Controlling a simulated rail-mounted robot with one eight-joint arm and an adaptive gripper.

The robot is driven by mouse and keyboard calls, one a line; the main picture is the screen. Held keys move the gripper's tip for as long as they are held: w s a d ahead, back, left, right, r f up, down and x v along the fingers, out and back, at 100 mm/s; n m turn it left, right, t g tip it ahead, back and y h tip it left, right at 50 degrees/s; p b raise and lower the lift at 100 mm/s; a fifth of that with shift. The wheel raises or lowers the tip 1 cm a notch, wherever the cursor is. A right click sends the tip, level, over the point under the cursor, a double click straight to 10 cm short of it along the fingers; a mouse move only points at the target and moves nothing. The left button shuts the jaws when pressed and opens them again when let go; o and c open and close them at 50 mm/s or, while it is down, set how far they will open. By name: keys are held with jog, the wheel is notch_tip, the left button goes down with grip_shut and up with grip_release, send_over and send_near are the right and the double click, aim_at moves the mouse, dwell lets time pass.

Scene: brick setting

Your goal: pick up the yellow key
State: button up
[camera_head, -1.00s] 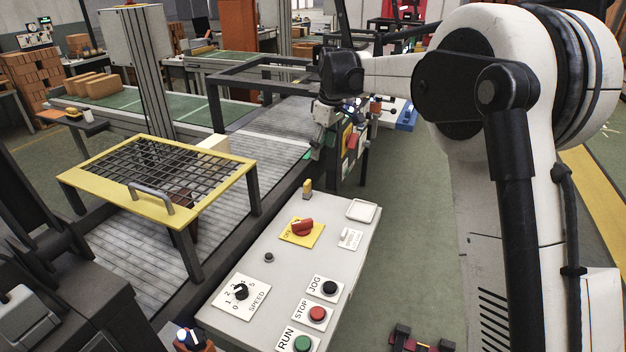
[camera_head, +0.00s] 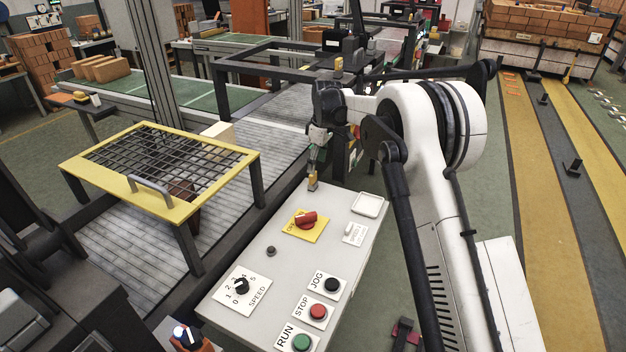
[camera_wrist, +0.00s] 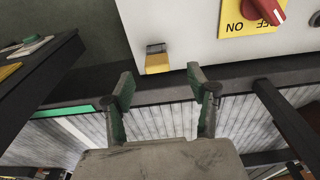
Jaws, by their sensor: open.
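The yellow key (camera_head: 312,183) is a small yellow block with a dark grey end. It stands at the far edge of the grey control panel (camera_head: 275,262). In the wrist view the yellow key (camera_wrist: 158,63) lies just beyond my fingertips, between their lines and nearer the left one. My gripper (camera_head: 316,166) is right above and behind the key in the head view. In the wrist view my gripper (camera_wrist: 161,84) has its two green-grey fingers spread wide with nothing between them. I cannot tell whether a finger touches the key.
A red rotary switch on a yellow plate (camera_head: 304,225) sits close to the key. A speed dial (camera_head: 241,288) and push buttons are nearer. A yellow-framed mesh guard (camera_head: 160,170) stands over the roller conveyor (camera_head: 130,245) on the left.

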aim_at(313, 180)
jog(key=shift+w+a+f, duration=0.2)
jog(key=shift+a+f, duration=0.05)
jog(key=shift+f, duration=0.8)
jog(key=shift+w+a+f, duration=0.2)
jog(key=shift+w+f, duration=0.05)
jog(key=shift+f, duration=0.85)
jog(key=shift+w+a+f, duration=0.2)
jog(key=shift+a+f, duration=0.05)
jog(key=shift+f, duration=0.8)
jog(key=c, duration=1.2)
jog(key=shift+c, duration=0.2)
